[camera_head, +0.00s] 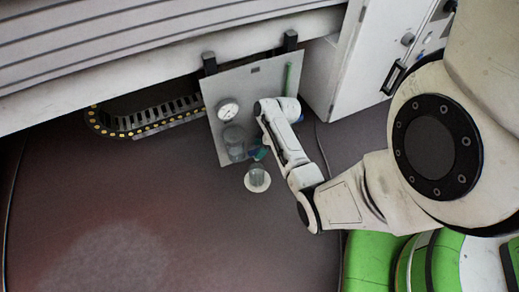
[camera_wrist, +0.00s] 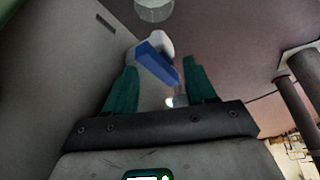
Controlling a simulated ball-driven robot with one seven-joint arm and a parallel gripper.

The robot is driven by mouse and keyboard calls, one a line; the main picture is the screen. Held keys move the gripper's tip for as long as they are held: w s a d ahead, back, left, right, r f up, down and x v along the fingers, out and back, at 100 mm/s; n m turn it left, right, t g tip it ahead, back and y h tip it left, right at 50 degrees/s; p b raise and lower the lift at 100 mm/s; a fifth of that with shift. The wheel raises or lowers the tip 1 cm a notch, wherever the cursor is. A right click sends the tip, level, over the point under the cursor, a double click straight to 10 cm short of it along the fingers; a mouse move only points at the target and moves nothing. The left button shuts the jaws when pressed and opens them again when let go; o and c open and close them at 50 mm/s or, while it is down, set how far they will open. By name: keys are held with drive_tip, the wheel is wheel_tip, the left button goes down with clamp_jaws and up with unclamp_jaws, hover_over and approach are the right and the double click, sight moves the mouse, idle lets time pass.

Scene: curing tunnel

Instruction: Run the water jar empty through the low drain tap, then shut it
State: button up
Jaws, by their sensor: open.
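The water jar (camera_head: 236,141) is a clear, greyish vessel on the front of a grey panel (camera_head: 215,92). Its water level cannot be made out. A clear cup (camera_head: 257,174) stands low in front of the panel on a white round base (camera_head: 258,184). In the wrist view a blue lever (camera_wrist: 157,62) on a whitish body, apparently the drain tap, lies between and beyond my teal fingers. My gripper (camera_head: 258,154) is at the jar's lower right, above the cup. Its fingers also show apart in the wrist view (camera_wrist: 160,68); contact with the lever cannot be told.
A round gauge (camera_head: 228,110) sits above the jar, and a green strip (camera_head: 288,78) is at the panel's right. A cable chain (camera_head: 150,120) lies left of the panel. A white cabinet (camera_head: 345,75) stands to the right. The floor at front left is clear.

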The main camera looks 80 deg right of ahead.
drive_tip(key=shift+f, duration=0.15)
drive_tip(key=shift+c, duration=0.2)
clamp_jaws()
idle(0.3)
